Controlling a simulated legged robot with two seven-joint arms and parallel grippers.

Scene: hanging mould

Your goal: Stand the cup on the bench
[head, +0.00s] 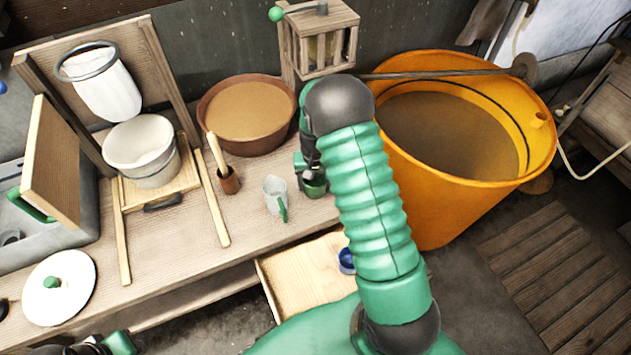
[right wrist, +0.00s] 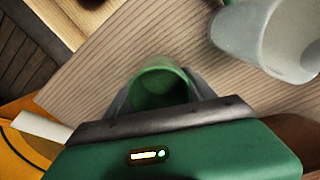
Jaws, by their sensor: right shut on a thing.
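A small green cup (head: 315,187) is at the bench's front right, below my right gripper's dark body. In the right wrist view the cup (right wrist: 161,88) sits between the two dark fingers, its open mouth facing the camera. My right gripper (right wrist: 160,98) is shut on it. The bench (head: 185,240) shows wood grain beneath the cup; I cannot tell whether the cup touches it. Part of my left arm (head: 115,343) shows at the bottom left edge; its jaws cannot be made out.
A brown basin (head: 205,112) is behind, and an orange tub (head: 450,210) to the right. An open drawer (head: 300,275) juts out in front. A wooden holder with a stick (head: 228,180) stands further left.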

